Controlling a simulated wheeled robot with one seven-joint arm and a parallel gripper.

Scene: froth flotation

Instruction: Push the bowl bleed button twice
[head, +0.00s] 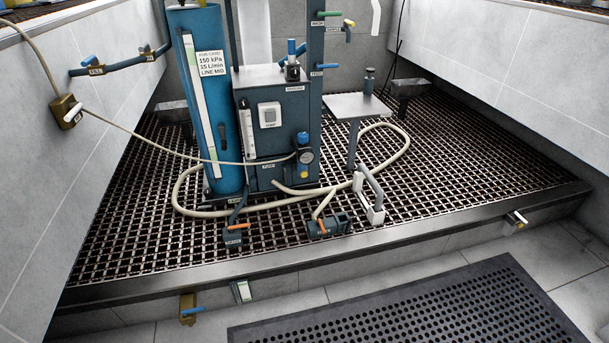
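A small regulator (303,155) with a blue knob on top and a round gauge is mounted at the front right of the blue cabinet (268,150). A dark bowl hangs under the gauge. At its lower end is a small yellow part (304,174), which looks like the bleed button; it is too small to tell whether it is pressed in. A beige hose meets the regulator from the left. My gripper is not in view.
A tall blue column (205,90) stands left of the cabinet on a dark grating (440,150). Hoses loop across the grating, with orange-handled valves (325,228) in front. A small grey table (357,105) stands to the right. A black perforated mat (400,310) lies before the raised edge.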

